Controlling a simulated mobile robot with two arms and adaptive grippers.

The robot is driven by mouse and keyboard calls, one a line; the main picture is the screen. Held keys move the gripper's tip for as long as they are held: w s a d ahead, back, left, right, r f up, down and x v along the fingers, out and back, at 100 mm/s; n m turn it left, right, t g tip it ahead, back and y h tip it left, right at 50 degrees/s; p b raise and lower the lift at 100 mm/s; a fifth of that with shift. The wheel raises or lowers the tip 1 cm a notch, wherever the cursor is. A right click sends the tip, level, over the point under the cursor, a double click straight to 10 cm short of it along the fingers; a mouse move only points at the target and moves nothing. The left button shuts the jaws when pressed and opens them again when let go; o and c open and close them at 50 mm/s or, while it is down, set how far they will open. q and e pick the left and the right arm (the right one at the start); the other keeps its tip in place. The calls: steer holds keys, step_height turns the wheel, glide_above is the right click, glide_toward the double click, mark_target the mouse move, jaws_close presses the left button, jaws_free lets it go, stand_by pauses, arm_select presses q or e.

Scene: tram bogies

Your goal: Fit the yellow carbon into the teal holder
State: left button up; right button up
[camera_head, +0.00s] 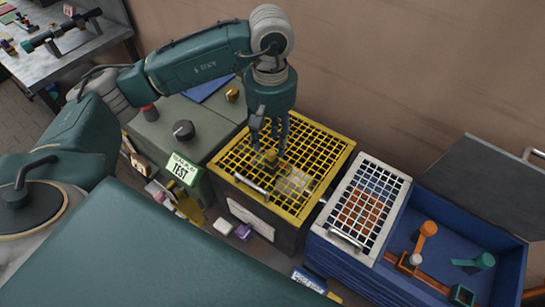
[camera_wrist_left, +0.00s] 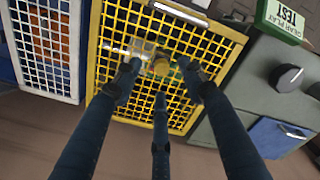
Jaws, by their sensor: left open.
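A small yellow piece (camera_head: 271,157), which may be the yellow carbon, sits on the yellow mesh lid; it also shows in the left wrist view (camera_wrist_left: 161,66). My left gripper (camera_head: 270,140) is open above the lid, its dark fingers (camera_wrist_left: 160,75) spread around this piece; I cannot tell if they touch it. A teal piece (camera_head: 474,262), which may be the teal holder, lies tilted in the blue bin at the right. A second teal part (camera_head: 462,295) is at the bin's near side. My right gripper is not in view.
The yellow mesh lid (camera_head: 315,145) covers a dark box. A white grid (camera_head: 395,180) covers part of the blue bin (camera_head: 325,255), which also holds an orange piece (camera_head: 427,231). A grey-green cabinet (camera_head: 165,135) with a knob stands left, beside a TEST sign (camera_head: 182,170).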

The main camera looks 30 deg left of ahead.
mark_target(271, 153)
arm_select(q)
steer(key=shift+f, duration=0.55)
steer(key=shift+w+f, duration=0.1)
steer(key=shift+f, duration=0.25)
steer(key=f+p, duration=0.1)
steer(key=f, duration=0.1)
steer(key=f+p, duration=0.2)
steer(key=shift+w+a+f, duration=0.1)
steer(key=shift+w+a, duration=0.05)
steer(key=shift+w, duration=0.05)
steer(key=shift+f, duration=0.55)
steer(key=shift+w+f, duration=0.1)
steer(key=c, duration=0.8)
jaws_close()
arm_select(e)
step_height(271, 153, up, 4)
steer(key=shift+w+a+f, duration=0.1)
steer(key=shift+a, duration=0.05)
